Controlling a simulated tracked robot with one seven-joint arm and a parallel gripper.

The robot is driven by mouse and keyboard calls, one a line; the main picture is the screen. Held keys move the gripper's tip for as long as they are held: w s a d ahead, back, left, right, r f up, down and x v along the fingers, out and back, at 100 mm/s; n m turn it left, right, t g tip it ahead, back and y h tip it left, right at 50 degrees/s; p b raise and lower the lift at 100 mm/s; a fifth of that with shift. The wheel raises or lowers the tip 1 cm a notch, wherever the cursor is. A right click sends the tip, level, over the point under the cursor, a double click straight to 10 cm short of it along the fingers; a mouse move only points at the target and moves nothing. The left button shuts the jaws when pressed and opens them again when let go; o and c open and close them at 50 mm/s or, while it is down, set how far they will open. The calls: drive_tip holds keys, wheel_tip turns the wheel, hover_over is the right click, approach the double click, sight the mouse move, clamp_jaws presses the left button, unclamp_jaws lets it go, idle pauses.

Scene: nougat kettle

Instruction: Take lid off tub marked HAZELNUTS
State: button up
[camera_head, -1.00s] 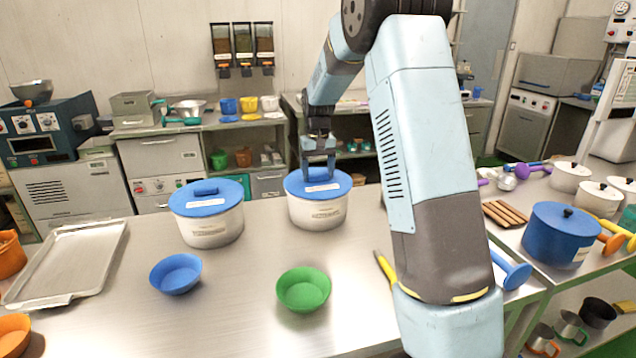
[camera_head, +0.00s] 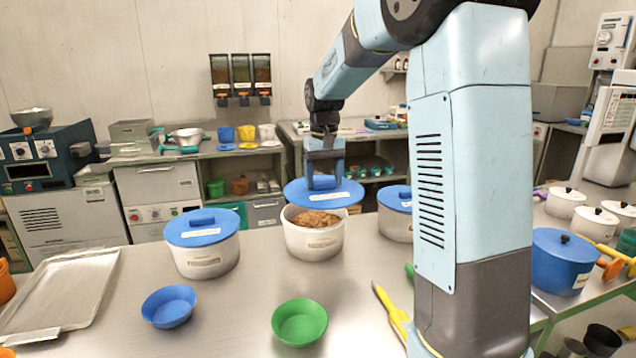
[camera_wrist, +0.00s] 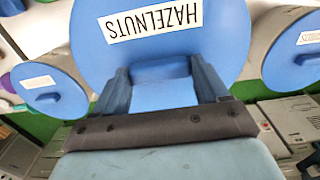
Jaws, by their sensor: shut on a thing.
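A blue lid (camera_head: 337,196) is raised above the middle white tub (camera_head: 314,243), a little behind its mouth. The tub is open and brown pieces (camera_head: 316,218) show inside. My gripper (camera_head: 324,184) is shut on the lid's handle. In the wrist view the lid (camera_wrist: 215,40) carries a label (camera_wrist: 153,20) reading HAZELNUTS, upside down, and my gripper (camera_wrist: 165,85) grips the blue handle between its fingers.
A lidded white tub (camera_head: 203,250) stands at left and another (camera_head: 396,222) at right, partly behind my arm. A blue bowl (camera_head: 169,307) and a green bowl (camera_head: 299,322) stand in front. A metal tray (camera_head: 62,290) lies at left.

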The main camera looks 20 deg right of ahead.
sight(329, 195)
drive_tip(key=s, duration=0.1)
drive_tip(key=s+r, duration=0.2)
drive_tip(key=s, duration=0.1)
drive_tip(key=shift+s, duration=0.1)
drive_tip(key=shift+r, duration=1.45)
drive_tip(key=shift+s, duration=0.1)
